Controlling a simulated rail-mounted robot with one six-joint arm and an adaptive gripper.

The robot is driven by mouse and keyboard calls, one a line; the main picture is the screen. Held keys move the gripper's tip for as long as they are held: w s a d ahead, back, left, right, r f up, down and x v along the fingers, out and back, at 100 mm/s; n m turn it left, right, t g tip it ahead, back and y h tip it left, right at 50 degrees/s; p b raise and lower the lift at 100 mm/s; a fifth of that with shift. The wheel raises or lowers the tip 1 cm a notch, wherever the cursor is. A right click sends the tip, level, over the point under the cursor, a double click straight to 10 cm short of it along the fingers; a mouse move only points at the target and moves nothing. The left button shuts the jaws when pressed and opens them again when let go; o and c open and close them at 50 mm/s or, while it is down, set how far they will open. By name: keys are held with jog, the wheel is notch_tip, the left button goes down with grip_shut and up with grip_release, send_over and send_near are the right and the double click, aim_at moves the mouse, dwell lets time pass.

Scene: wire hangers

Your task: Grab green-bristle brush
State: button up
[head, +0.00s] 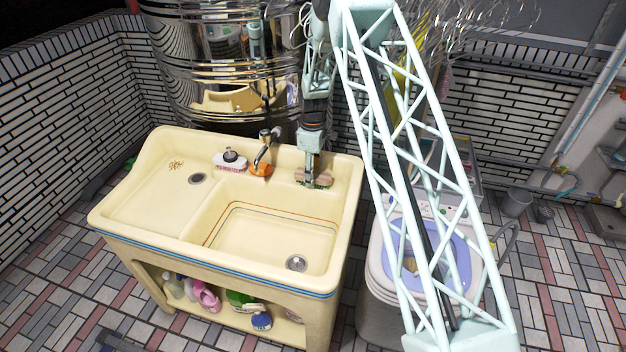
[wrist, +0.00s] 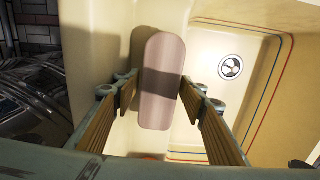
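The brush (wrist: 161,60) shows in the wrist view as a long, rounded, pinkish-brown back with a dark shadow band across its middle. In the head view the brush (head: 325,180) lies on the back ledge of the cream sink, with a little green under its back. My gripper (head: 312,181) points down over the brush's middle. In the wrist view its two fingers (wrist: 160,84) stand on either side of the brush's width, with the brush between the tips. The fingers look open; the gaps are narrow, and I cannot tell whether either tip touches. The bristles are hidden in the wrist view.
The cream sink (head: 128,184) has a basin with a drain (head: 296,263). A faucet (head: 264,150), an orange item (head: 261,170) and a white-and-dark item (head: 230,160) are left of the brush. A steel tank (head: 180,70) stands behind. A washing machine (head: 376,285) stands right.

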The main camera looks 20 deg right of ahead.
jog(key=shift+c, duration=0.9)
jog(key=c, duration=0.5)
jog(key=shift+r, duration=0.15)
jog(key=shift+c, duration=0.2)
jog(key=shift+r, duration=1.5)
jog(key=shift+s+r, duration=0.15)
jog(key=shift+s, duration=0.05)
jog(key=s+a+r, duration=0.1)
jog(key=s+a, duration=0.1)
jog(key=s, duration=1.3)
jog(key=shift+s+r+b, duration=0.2)
jog(key=shift+s+b, duration=0.05)
jog(key=shift+b, duration=0.1)
jog(key=shift+a, duration=0.1)
